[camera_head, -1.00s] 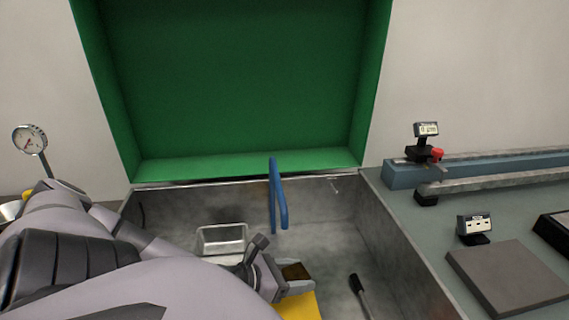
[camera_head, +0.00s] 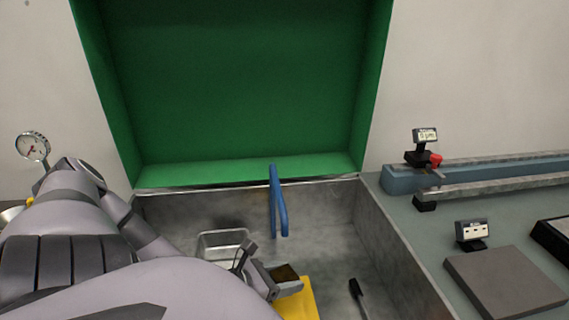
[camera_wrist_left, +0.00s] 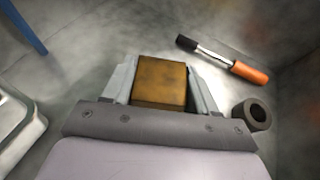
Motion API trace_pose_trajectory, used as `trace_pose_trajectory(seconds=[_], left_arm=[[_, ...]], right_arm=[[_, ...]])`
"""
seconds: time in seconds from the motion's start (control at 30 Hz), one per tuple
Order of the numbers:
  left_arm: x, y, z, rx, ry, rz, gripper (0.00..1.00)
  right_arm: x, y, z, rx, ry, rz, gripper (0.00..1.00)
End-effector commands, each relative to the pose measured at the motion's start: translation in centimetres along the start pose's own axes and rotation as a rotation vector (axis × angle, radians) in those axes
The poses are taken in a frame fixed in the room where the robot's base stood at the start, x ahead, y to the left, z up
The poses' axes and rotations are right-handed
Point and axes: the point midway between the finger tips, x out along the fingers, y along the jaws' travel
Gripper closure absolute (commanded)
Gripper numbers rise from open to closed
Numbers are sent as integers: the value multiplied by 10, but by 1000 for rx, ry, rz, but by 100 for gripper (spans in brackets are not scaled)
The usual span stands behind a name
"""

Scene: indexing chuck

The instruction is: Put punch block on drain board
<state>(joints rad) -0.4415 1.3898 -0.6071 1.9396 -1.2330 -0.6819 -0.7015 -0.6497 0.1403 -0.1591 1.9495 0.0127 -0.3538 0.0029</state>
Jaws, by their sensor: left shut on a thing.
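The left wrist view shows the block (camera_wrist_left: 160,82) gripped between both fingers. I cannot tell how high the block is above the basin floor. My right gripper is not in view.
A metal tray (camera_head: 222,243) and a blue bent spout (camera_head: 278,205) are in the basin. An orange-handled tool (camera_wrist_left: 225,60) and a dark ring (camera_wrist_left: 252,113) lie near the gripper. The basin's right wall (camera_head: 395,245) borders a counter with a grey plate (camera_head: 505,281).

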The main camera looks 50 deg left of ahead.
Motion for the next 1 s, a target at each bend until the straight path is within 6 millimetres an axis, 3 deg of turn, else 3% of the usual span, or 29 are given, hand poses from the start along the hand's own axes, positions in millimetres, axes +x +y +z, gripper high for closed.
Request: trace_pose_trajectory(seconds=[0.6,1.0], left_arm=[[26,0,-58,1,-7,2,100],[28,0,-63,1,-6,1,100]], right_arm=[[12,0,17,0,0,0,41],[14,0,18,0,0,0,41]])
